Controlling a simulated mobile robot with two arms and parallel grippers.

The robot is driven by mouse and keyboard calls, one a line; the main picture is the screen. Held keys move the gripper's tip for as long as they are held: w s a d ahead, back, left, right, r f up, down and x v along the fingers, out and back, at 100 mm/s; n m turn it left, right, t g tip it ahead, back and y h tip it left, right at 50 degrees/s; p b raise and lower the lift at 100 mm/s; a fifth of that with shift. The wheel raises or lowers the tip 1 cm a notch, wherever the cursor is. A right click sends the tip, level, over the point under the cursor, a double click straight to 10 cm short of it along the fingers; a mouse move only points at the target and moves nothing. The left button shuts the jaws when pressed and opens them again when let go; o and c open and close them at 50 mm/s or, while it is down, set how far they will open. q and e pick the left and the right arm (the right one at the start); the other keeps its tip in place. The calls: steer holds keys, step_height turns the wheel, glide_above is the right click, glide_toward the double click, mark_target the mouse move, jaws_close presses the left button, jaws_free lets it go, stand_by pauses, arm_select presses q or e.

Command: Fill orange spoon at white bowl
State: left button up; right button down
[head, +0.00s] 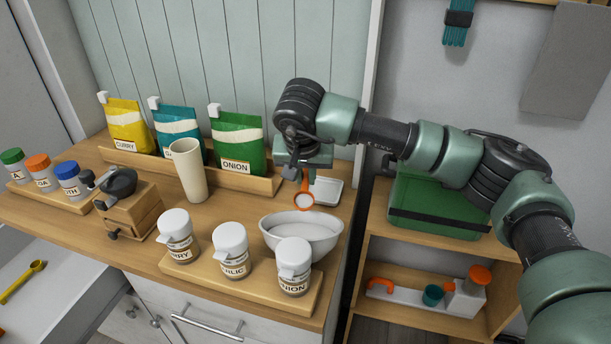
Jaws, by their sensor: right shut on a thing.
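The orange spoon (304,200) hangs below my right gripper (305,172), which is shut on its handle. The spoon's round scoop has an orange rim and looks pale inside; I cannot tell whether that is contents. The white bowl (300,240) stands on the wooden counter just in front of and below the spoon. The scoop appears above the bowl's far rim, and I cannot tell whether they touch. The bowl's inside looks pale, and a jar hides part of its front. My left gripper is not in view.
Three white-lidded jars (230,242) stand on a board at the counter's front edge, the right one close to the bowl. A small white tray (327,190) is behind the spoon. A tall beige cup (189,170), a grinder (128,205) and three bags (237,135) stand to the left.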

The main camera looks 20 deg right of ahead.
steer(key=shift+w+d+r+g+y+p, duration=0.2)
steer(key=shift+w+r+g+y+p, duration=0.45)
steer(key=shift+p, duration=0.95)
steer(key=shift+w+d+r+g+y+p, duration=0.15)
steer(key=shift+r+g+p, duration=0.3)
steer(key=shift+g+p, duration=0.8)
steer(key=shift+w+d+r+g+p, duration=0.2)
steer(key=shift+w+g+p, duration=0.3)
steer(key=shift+p, duration=0.8)
steer(key=shift+s+f, duration=0.1)
